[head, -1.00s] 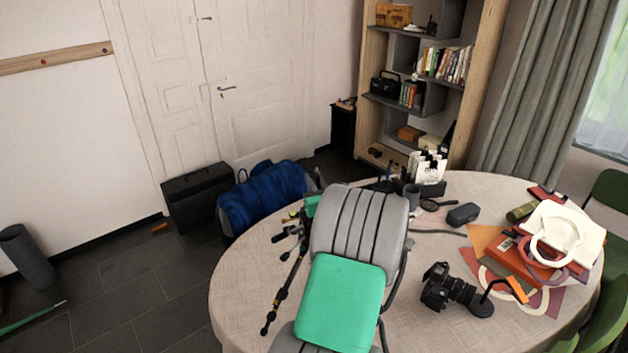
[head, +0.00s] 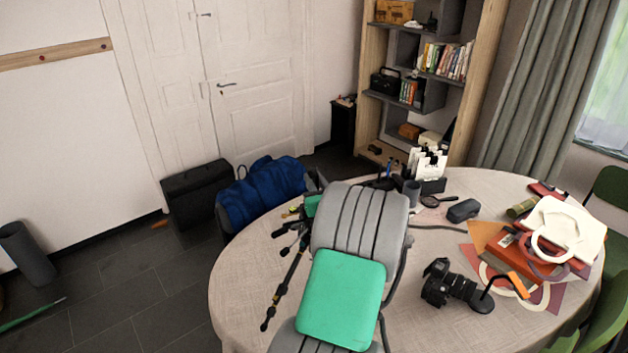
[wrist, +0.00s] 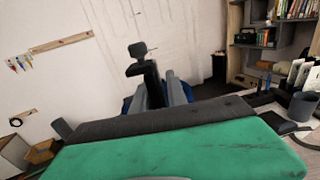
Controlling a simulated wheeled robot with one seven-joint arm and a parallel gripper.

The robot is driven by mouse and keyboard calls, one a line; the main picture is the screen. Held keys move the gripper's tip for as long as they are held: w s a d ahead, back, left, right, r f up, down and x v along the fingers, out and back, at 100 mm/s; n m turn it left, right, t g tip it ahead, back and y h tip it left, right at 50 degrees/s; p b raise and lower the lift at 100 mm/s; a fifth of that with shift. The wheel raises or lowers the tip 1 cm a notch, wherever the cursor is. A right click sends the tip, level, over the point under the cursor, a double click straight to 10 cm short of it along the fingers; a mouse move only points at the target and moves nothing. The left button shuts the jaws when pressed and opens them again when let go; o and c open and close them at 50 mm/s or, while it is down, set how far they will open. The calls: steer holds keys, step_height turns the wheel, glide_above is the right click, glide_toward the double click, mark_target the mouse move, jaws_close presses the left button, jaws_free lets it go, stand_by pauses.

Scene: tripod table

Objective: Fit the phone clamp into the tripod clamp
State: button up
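My gripper (wrist: 161,94) shows in the wrist view as two grey fingers beyond my green and grey arm cover. A black piece that looks like the phone clamp (wrist: 137,51) sits between the fingers, its flat dark pad rising above them. The fingers appear shut on its stem. In the head view my arm hides the gripper and the phone clamp. The black tripod (head: 285,284) is at the left edge of the table, left of my arm, with several knobs at its upper part. I cannot make out the tripod clamp's opening.
The round table (head: 420,325) holds a camera (head: 451,287), a dark case (head: 463,211), and books and papers (head: 520,255) at right. A pen cup (head: 412,191) stands at the back.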

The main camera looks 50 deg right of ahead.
steer(key=o, duration=0.4)
steer(key=shift+c, duration=0.2)
steer(key=b+v, duration=0.2)
steer(key=v, duration=0.5)
steer(key=shift+s+a, duration=0.25)
steer(key=shift+s, duration=0.1)
